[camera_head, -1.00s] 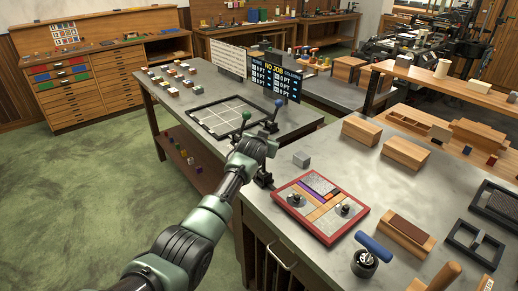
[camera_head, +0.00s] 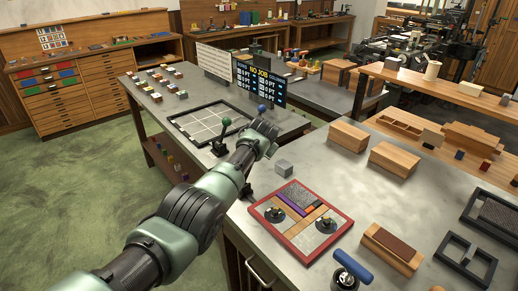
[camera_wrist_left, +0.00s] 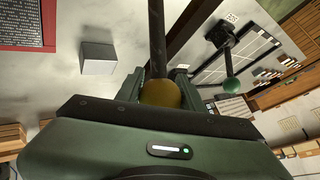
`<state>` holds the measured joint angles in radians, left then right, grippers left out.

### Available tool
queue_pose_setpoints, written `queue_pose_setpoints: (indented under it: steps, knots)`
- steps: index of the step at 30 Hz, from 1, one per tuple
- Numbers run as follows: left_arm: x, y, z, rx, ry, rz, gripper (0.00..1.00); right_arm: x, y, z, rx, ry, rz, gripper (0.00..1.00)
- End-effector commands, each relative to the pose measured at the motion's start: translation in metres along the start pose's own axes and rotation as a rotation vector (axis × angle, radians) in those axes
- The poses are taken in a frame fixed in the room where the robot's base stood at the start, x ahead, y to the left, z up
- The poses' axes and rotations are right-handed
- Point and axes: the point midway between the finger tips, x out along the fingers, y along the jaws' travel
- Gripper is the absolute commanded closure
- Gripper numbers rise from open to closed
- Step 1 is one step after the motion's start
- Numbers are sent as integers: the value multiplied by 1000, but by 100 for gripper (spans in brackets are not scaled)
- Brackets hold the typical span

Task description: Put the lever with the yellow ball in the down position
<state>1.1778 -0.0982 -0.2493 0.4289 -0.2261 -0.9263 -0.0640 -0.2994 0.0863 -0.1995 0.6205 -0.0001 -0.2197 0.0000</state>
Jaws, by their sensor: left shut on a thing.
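The yellow ball (camera_wrist_left: 160,94) sits between the fingers of my left gripper (camera_wrist_left: 156,88), at the end of a dark lever rod (camera_wrist_left: 157,40). The gripper is shut on the ball. In the head view my left gripper (camera_head: 266,135) is over the bench edge, and it hides the yellow ball and its lever. A lever with a green ball (camera_head: 226,122) stands left of the gripper; its green ball also shows in the wrist view (camera_wrist_left: 232,85). A lever with a blue ball (camera_head: 262,108) stands just behind the gripper. My right gripper is not in view.
A grey block (camera_head: 284,167) and a red-framed tray (camera_head: 333,236) lie right of my arm. Wooden blocks (camera_head: 393,158) stand farther right.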

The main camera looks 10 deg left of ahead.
Motion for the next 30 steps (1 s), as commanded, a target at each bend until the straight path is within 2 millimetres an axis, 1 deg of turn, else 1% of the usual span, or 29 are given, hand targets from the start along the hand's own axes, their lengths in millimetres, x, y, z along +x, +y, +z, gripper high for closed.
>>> queue_pose_setpoints:
  steps: [9,10,12,23,26,30]
  knots:
    - [0,1,0,5,-1,0,100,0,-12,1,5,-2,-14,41]
    - [0,1,0,5,-1,0,60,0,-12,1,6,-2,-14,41]
    - [0,1,0,5,-1,0,41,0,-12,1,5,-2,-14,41]
    - [-1,0,0,3,-2,-1,41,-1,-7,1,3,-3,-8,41]
    - [-4,0,0,3,-3,-1,41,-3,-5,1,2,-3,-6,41]
    - [-14,0,-1,3,-1,-1,41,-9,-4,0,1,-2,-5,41]
